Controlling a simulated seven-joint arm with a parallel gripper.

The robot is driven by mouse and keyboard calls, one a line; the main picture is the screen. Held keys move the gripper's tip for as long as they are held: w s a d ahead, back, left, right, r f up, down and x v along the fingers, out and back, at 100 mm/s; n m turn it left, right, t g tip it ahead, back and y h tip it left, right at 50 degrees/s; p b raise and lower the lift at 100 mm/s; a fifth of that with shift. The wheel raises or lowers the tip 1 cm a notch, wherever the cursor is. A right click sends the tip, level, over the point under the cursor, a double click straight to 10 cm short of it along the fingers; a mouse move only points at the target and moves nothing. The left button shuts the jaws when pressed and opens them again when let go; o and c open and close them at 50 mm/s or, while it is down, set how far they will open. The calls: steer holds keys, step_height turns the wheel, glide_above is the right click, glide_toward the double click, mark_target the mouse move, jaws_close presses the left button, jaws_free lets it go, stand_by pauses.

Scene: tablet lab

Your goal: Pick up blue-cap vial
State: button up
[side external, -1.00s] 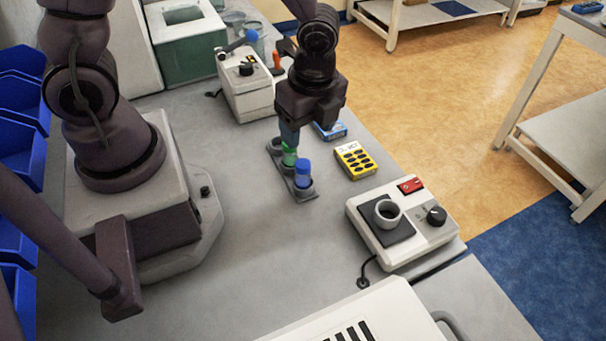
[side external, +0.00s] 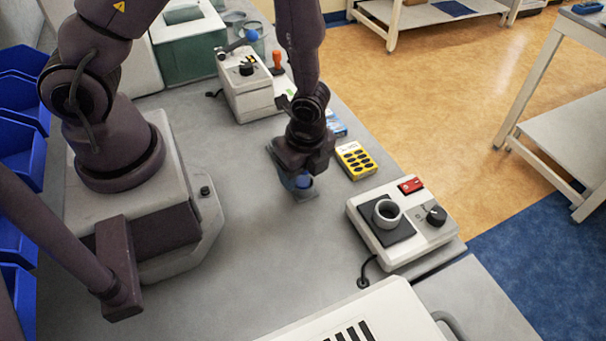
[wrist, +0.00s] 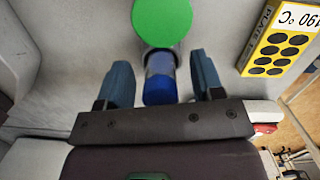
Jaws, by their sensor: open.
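The blue-cap vial (wrist: 159,82) stands in a small grey rack, between my gripper's two fingers in the wrist view. Its blue cap (side external: 303,181) shows just below my gripper in the side view. My gripper (wrist: 161,76) is open, with a blue-grey finger on each side of the vial and a gap visible on the right. In the side view my gripper (side external: 295,178) is low over the rack (side external: 306,195) and hides most of it. A green-cap vial (wrist: 162,22) is just beyond the blue one in the wrist view; my gripper hides it in the side view.
A yellow card with black ovals (side external: 356,160) lies right of the rack, also in the wrist view (wrist: 281,40). A blue box (side external: 337,123) lies behind it. A white device with a ring (side external: 403,221) stands front right, another device (side external: 247,92) behind.

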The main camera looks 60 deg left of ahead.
steer(key=shift+c, duration=0.4)
steer(key=c, duration=0.9)
